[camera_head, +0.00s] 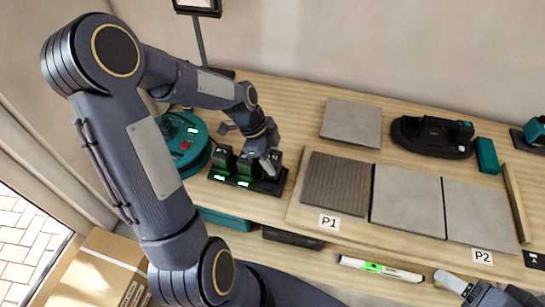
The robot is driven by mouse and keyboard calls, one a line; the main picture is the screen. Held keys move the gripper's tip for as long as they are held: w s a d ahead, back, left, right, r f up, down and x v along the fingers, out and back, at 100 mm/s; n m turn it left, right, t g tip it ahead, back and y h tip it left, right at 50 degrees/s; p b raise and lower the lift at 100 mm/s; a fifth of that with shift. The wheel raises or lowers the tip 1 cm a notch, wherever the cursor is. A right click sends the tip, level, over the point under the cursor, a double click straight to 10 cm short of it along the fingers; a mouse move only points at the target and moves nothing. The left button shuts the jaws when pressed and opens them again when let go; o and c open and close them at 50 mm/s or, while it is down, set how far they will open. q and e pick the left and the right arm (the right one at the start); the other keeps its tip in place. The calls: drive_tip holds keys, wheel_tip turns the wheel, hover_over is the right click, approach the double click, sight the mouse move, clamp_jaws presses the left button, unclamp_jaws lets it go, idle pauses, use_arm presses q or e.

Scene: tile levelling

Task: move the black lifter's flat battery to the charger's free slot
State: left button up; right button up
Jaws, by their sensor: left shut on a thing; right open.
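The charger (262,187) is a black base on the bench at the left, with dark batteries (222,158) standing in it and green lights at its front. My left gripper (268,160) is at the charger's right end, pointing down. It is shut on a dark battery (277,158), mostly hidden by the fingers; I cannot tell whether it is fully seated. My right gripper (462,289) is open, low at the bottom right.
A teal round device (186,143) stands left of the charger. A teal block (487,156) lies right of the black lifter. Grey tiles (408,199) cover the board in front, with a loose tile (352,122) behind. A spirit level (380,268) lies along the front.

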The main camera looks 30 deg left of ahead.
use_arm(q)
drive_tip(key=shift+f+b, duration=1.4)
drive_tip(key=shift+f, duration=0.05)
idle(1.6)
drive_tip(key=o, duration=1.2)
drive_tip(key=shift+c, duration=0.2)
